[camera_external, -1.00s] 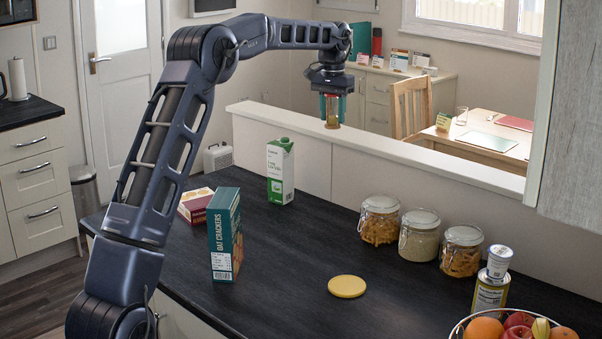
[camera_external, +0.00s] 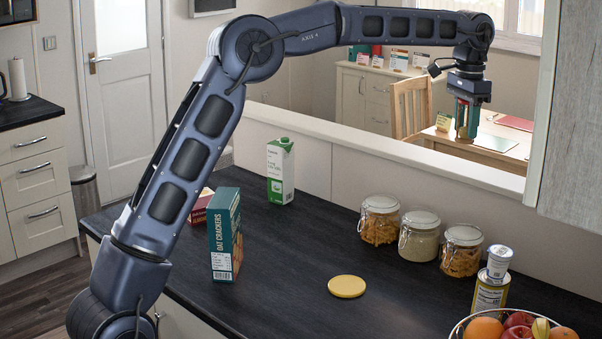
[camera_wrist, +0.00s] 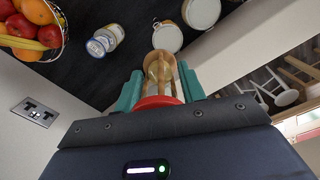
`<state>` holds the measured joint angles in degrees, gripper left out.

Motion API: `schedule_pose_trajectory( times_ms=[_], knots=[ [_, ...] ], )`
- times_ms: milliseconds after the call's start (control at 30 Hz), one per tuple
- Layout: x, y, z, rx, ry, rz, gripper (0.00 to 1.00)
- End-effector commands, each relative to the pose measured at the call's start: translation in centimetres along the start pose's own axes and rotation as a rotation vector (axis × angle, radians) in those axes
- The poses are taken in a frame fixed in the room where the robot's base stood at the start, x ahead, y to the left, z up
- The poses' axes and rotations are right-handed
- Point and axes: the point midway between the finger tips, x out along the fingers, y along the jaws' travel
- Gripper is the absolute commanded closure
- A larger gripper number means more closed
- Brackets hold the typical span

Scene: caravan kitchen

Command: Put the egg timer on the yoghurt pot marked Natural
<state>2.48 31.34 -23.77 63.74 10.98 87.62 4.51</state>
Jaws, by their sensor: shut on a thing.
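My gripper (camera_external: 466,120) is shut on the egg timer, high up by the ledge at the right, with the dining table behind it.
Several lidded jars (camera_external: 420,236) stand left of the tin, by the raised ledge (camera_external: 400,152). A fruit basket (camera_external: 470,318) is in front of the tin. A yellow disc (camera_external: 347,286), a cracker box (camera_external: 224,235) and a carton (camera_external: 280,172) stand farther left.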

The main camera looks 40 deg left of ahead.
Motion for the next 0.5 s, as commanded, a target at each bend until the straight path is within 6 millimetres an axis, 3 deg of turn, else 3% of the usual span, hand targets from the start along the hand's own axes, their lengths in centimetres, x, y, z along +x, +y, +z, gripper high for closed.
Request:
schedule_pose_trajectory(
  times_ms=[33, 100, 300, 500],
  knots=[
    [-0.4, 2.5, -0.2, 0.037, 0.001, -0.002, 0.84],
    [-0.9, 5.5, -0.4, 0.082, 0.001, -0.005, 0.84],
    [-2.2, 13.3, -0.3, 0.202, 0.002, -0.011, 0.84],
    [-3.0, 17.9, 0.2, 0.274, 0.003, -0.017, 0.84]
  ],
)
